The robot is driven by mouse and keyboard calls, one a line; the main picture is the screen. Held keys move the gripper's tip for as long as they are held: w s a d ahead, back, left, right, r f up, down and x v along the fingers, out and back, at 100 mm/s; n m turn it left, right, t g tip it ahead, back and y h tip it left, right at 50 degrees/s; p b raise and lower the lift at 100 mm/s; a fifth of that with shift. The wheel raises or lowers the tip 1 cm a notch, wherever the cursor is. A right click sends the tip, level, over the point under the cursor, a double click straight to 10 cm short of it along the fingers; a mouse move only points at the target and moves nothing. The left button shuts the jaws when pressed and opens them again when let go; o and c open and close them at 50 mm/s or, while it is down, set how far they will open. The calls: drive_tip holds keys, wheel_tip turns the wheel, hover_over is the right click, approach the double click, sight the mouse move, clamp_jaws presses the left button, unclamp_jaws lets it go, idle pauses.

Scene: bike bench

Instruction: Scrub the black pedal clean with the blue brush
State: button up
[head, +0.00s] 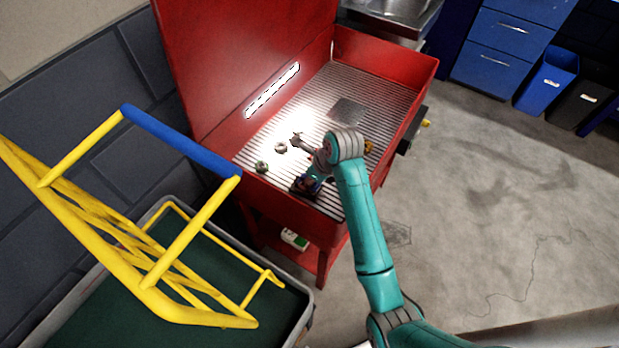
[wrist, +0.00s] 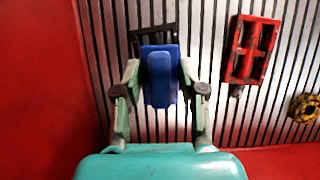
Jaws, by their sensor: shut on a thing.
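In the wrist view, my gripper (wrist: 160,82) is shut on the blue brush (wrist: 161,78), with one finger on each side of it. The black pedal (wrist: 172,32) lies on the slatted floor just beyond the brush, its dark frame showing at the top and sides. The brush covers the near part of the pedal. I cannot tell whether the brush touches it. In the head view, my arm reaches into the red basin and hides most of the gripper; a small patch of blue shows near it.
A red pedal (wrist: 249,50) lies to the right in the wrist view, with a yellow round part (wrist: 305,107) farther right. The red basin (head: 385,52) has raised walls. Small metal parts (head: 280,147) lie on its floor. A yellow rack (head: 195,235) stands left.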

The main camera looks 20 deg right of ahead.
drive_tip(key=shift+f, duration=0.55)
idle(1.0)
drive_tip(key=shift+w, duration=0.15)
drive_tip(key=shift+w+a, duration=0.6)
drive_tip(key=shift+w, duration=0.1)
drive_tip(key=shift+s+f, duration=0.1)
idle(0.3)
drive_tip(key=shift+s+d, duration=0.6)
drive_tip(key=shift+s, duration=0.25)
drive_tip(key=shift+s+d, duration=0.6)
drive_tip(key=shift+s, duration=0.2)
drive_tip(key=shift+w, duration=0.1)
